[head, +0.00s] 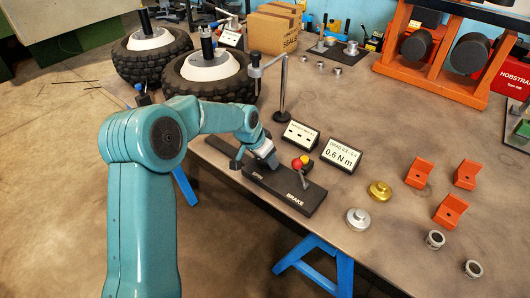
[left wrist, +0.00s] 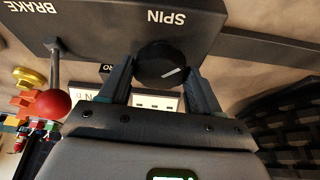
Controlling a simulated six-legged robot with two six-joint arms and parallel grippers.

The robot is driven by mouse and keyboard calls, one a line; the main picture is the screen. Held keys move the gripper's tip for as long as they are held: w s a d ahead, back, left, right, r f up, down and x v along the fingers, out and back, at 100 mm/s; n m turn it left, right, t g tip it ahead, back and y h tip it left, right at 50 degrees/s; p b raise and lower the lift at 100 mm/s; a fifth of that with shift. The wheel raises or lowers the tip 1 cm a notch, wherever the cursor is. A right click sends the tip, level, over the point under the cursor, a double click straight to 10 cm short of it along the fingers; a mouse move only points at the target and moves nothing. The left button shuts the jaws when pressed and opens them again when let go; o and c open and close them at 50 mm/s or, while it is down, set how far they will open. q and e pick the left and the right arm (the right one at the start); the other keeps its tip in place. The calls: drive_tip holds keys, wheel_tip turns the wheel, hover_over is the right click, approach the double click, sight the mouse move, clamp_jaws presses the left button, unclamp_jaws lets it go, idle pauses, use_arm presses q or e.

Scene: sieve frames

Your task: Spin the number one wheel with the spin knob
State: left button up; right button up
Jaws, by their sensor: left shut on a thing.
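My left gripper (head: 266,157) reaches down to the black control box (head: 312,200) near the table's front edge. In the left wrist view its two fingers (left wrist: 164,82) are closed on either side of the round black spin knob (left wrist: 161,64), which has a white mark and sits by the word SPIN. In the head view the gripper hides the knob. Two wheels with black tyres and white hubs, a nearer one (head: 208,68) and a farther one (head: 148,42), lie at the upper left. I cannot tell which is number one. My right gripper is not in view.
A brake lever with a red ball (head: 297,163) stands on the box beside my gripper. Behind it are a blank-looking display (head: 300,135) and one reading 0.6 N m (head: 342,153). A thin post (head: 283,90) stands near the wheel. Orange blocks (head: 418,172) sit to the right.

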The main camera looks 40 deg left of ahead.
use_arm(q)
drive_tip(key=shift+w+a+m+h, duration=0.15)
drive_tip(key=shift+m+h, duration=0.45)
drive_tip(key=shift+m, duration=1)
drive_tip(key=o, duration=1.1)
drive_tip(key=shift+c, duration=0.2)
drive_tip(key=shift+g, duration=0.3)
drive_tip(key=shift+r, duration=0.1)
drive_tip(key=v, duration=1.6)
drive_tip(key=shift+s, duration=0.2)
drive_tip(key=shift+a, duration=0.1)
